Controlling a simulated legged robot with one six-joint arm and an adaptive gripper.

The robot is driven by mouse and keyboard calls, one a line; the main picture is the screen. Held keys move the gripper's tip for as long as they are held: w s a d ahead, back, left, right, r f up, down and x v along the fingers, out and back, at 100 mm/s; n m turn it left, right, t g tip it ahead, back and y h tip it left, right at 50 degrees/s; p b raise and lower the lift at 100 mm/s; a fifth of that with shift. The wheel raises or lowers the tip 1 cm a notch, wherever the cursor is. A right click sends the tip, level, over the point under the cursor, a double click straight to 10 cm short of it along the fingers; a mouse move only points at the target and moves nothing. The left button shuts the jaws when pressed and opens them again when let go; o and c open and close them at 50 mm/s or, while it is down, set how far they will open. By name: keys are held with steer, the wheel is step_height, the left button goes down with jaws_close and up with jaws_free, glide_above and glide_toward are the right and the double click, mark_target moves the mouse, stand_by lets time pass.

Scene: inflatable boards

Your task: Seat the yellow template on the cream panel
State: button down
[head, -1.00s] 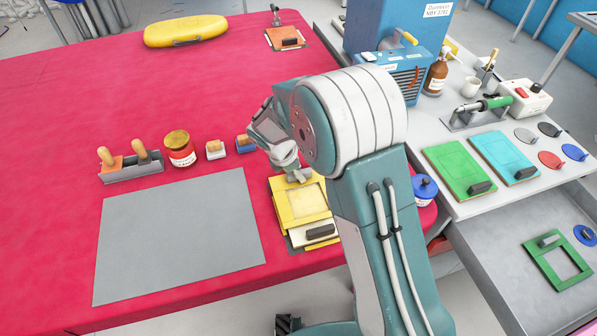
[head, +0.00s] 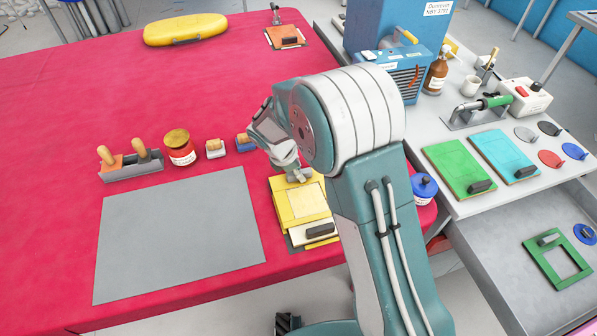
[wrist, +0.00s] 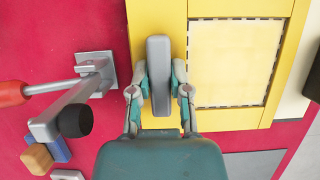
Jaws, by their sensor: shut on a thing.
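The yellow template (head: 284,210) is a flat frame with a square window, lying over the cream panel (head: 299,237). The panel's near end, with its black handle (head: 320,230), sticks out from under the template. In the wrist view my gripper (wrist: 160,92) is shut on the grey upright handle of the yellow template (wrist: 228,118). Through the window a pale surface shows with dark dashes along its edges. The cream panel (wrist: 294,103) shows at the right edge. Whether the template lies flush on the panel or slightly above it, I cannot tell.
A grey mat (head: 180,235) lies left of the stack on the red table. Tools, a red tin (head: 180,150) and small blocks stand behind it. A red-handled tool (wrist: 12,93) and a grey bracket are close to the gripper's left. Green and blue boards lie on the right bench.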

steer(key=shift+c, duration=2.4)
jaws_free()
steer(key=o, duration=0.5)
steer(key=shift+c, duration=0.2)
